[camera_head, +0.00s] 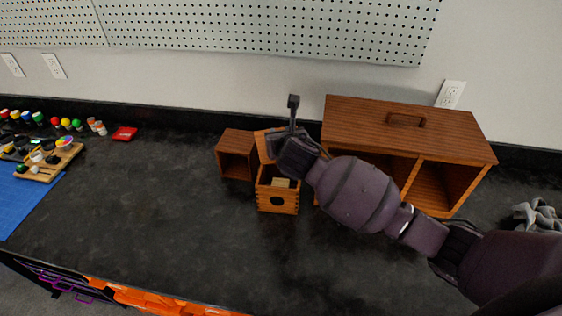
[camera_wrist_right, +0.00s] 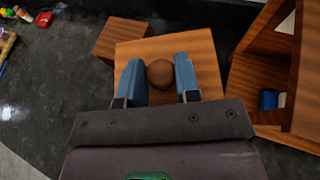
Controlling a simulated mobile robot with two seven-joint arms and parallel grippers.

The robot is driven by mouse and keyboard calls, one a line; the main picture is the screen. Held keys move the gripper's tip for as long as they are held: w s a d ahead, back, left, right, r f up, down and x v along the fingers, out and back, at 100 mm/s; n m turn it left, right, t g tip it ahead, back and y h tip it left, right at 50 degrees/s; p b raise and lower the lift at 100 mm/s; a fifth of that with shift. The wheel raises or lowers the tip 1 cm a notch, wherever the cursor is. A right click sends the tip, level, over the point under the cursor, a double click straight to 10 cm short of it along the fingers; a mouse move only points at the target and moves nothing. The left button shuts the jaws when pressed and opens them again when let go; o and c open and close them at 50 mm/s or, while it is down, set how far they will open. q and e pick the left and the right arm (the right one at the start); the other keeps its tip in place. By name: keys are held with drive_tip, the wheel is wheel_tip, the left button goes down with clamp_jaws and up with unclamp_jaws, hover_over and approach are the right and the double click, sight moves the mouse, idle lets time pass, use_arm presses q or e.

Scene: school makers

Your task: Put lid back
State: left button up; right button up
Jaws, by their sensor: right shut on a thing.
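A small light-wood box (camera_head: 277,203) with a dark round hole in its front stands open on the black counter, with a pale block (camera_head: 281,183) inside. My right gripper (camera_wrist_right: 160,62) is shut on the round brown knob (camera_wrist_right: 160,75) of a square wooden lid (camera_wrist_right: 205,46), with one blue finger on each side. In the head view the lid (camera_head: 263,145) shows as a tilted panel at the back of the box, partly hidden by my gripper. I cannot tell whether the lid touches the box. My left gripper is not in view.
A small open-fronted wooden box (camera_head: 238,142) stands just left of the lidded box. A large wooden cabinet (camera_head: 440,140) with a top handle stands close on the right. Paint bottles and a palette board (camera_head: 48,160) lie at the far left. The counter between is clear.

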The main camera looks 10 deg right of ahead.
wheel_tip(320, 180, down, 5)
drive_tip(key=shift+f, duration=0.1)
drive_tip(key=shift+f+b, duration=0.45)
drive_tip(key=shift+f, duration=1.6)
drive_tip(key=shift+f, duration=0.35)
drive_tip(key=o, duration=0.9)
drive_tip(key=shift+o, duration=0.2)
drive_tip(key=shift+r, duration=0.1)
drive_tip(key=v, duration=1.2)
drive_tip(key=shift+r+p, duration=0.2)
drive_tip(key=shift+p, duration=0.2)
drive_tip(key=shift+s, duration=0.15)
